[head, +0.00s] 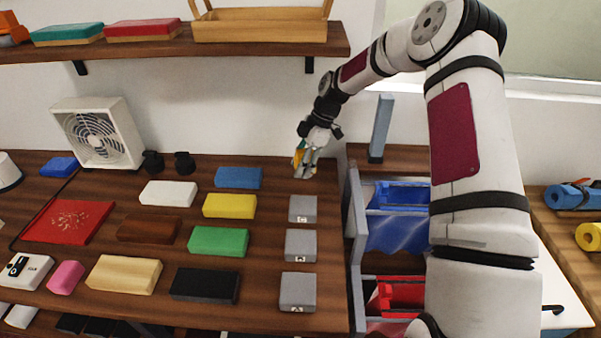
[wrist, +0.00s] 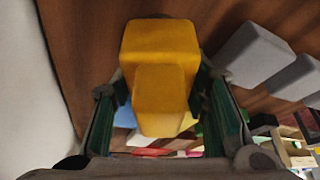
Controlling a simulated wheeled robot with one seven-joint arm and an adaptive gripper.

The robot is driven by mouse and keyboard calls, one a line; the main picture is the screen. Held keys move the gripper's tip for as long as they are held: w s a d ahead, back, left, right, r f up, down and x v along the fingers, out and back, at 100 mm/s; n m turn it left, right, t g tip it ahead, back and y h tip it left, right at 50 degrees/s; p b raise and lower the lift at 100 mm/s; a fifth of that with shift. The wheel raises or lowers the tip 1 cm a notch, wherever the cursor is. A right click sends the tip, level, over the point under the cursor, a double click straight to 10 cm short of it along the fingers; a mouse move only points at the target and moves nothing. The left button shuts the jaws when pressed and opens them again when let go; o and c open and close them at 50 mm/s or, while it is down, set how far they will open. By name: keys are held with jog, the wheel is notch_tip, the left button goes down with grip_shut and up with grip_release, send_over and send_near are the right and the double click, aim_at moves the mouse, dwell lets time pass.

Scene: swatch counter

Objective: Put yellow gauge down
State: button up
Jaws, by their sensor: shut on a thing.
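The yellow gauge (wrist: 160,50) is a stepped block with a wide part and a narrower part, held between the two green-lined fingers of my gripper (wrist: 161,100) in the wrist view. In the head view my gripper (head: 304,170) points down at the back right of the counter (head: 270,264), behind the column of grey blocks. Only a small yellow-orange patch of the gauge shows there between the fingers. I cannot tell whether its underside touches the counter.
Three grey blocks (head: 302,208) stand in a column in front of my gripper. A blue block (head: 239,177) and a yellow block (head: 229,205) lie to the left. A grey rack with blue and red bins (head: 403,197) is at the right. A shelf (head: 170,48) hangs above.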

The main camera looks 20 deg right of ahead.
jog(key=shift+f, duration=1.6)
jog(key=shift+f, duration=0.1)
jog(key=o, duration=1)
jog(key=shift+f, duration=0.1)
jog(key=shift+v, duration=3.95)
jog(key=shift+s+a+b, duration=0.1)
jog(key=shift+b, duration=0.2)
